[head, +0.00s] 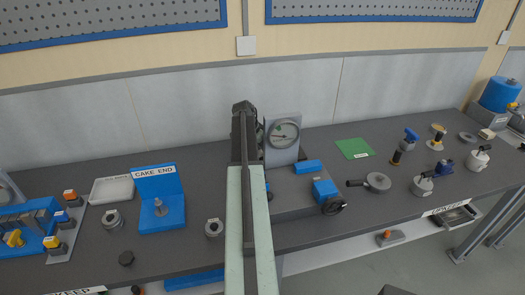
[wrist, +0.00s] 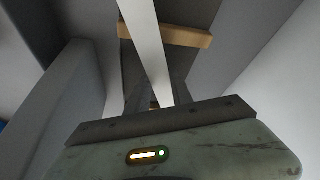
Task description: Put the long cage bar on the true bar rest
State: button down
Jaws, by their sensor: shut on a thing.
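In the wrist view, my gripper (wrist: 155,95) is shut on a long pale bar (wrist: 148,45), which I take for the long cage bar. The bar runs from between the dark fingers to the top edge of the picture, and its far end is out of view. A tan crosspiece (wrist: 185,36) lies behind the bar; I cannot tell what it is. In the head view, my raised arm stands in the middle and hides my gripper and the bar. I cannot make out the true bar rest in either view.
Several handled tools stand at the right. Grey walls or panels surround my gripper closely in the wrist view.

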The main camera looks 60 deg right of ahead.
jog(key=c, duration=1.1)
grip_release()
jog(key=p+v, duration=1.1)
jog(key=v, duration=0.1)
jog(key=shift+a, duration=0.1)
